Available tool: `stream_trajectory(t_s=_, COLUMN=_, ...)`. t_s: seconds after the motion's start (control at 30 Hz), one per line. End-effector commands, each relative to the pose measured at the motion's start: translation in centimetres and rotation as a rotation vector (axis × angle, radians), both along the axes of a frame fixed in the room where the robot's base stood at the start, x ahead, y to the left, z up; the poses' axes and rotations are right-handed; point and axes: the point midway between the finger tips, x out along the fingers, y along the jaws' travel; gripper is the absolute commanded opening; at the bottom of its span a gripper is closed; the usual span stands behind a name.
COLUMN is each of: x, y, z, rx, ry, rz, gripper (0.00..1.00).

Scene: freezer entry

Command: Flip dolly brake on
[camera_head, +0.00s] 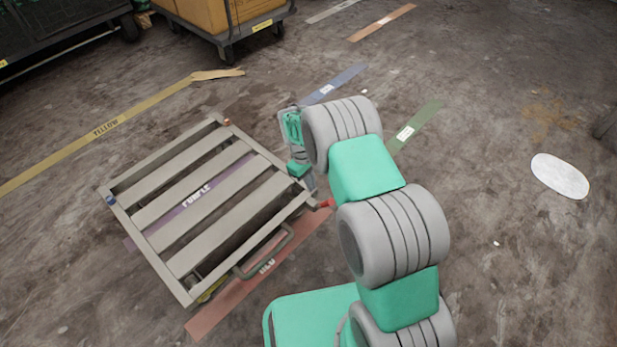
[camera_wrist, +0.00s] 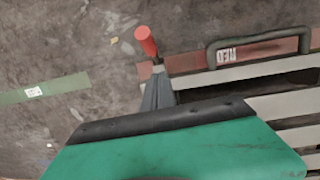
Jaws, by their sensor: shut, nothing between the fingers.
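The dolly (camera_head: 205,215) is a low grey slatted frame on the floor, left of centre in the head view. A brake lever with a red grip (camera_head: 325,203) sticks out at its right corner. The red grip also shows in the wrist view (camera_wrist: 146,40), just beyond my fingertips. My gripper (camera_head: 309,184) is shut and empty, pointing down beside that corner. In the wrist view its grey fingers (camera_wrist: 157,82) are together, close to the lever's lower end. I cannot tell whether they touch it. The lever's base is hidden behind the fingers.
A dark loop handle (camera_head: 264,256) is on the dolly's near side. Coloured floor tapes run around it, including a yellow one (camera_head: 95,135) and a green one (camera_head: 418,124). A cart with a cardboard box (camera_head: 215,12) stands at the back. The floor on the right is mostly clear.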

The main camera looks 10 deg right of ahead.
Motion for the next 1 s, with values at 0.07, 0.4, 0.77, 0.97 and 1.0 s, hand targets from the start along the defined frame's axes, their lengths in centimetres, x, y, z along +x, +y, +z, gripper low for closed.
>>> stream_trajectory(t_s=0.07, x=-0.1, y=-0.2, z=-2.1, rx=0.001, ry=-0.001, rz=-0.001, gripper=0.00)
stream_trajectory(t_s=0.4, x=-2.3, y=-2.8, z=-3.3, rx=0.000, ry=-0.002, rz=-0.001, gripper=0.00)
stream_trajectory(t_s=0.77, x=-2.3, y=-2.9, z=-3.2, rx=0.003, ry=-0.004, rz=-0.002, gripper=0.00)
stream_trajectory(t_s=0.97, x=-2.4, y=-3.7, z=-3.2, rx=0.023, ry=-0.033, rz=-0.011, gripper=0.00)
stream_trajectory(t_s=1.0, x=-2.3, y=-3.9, z=-3.3, rx=0.028, ry=-0.040, rz=-0.014, gripper=0.00)
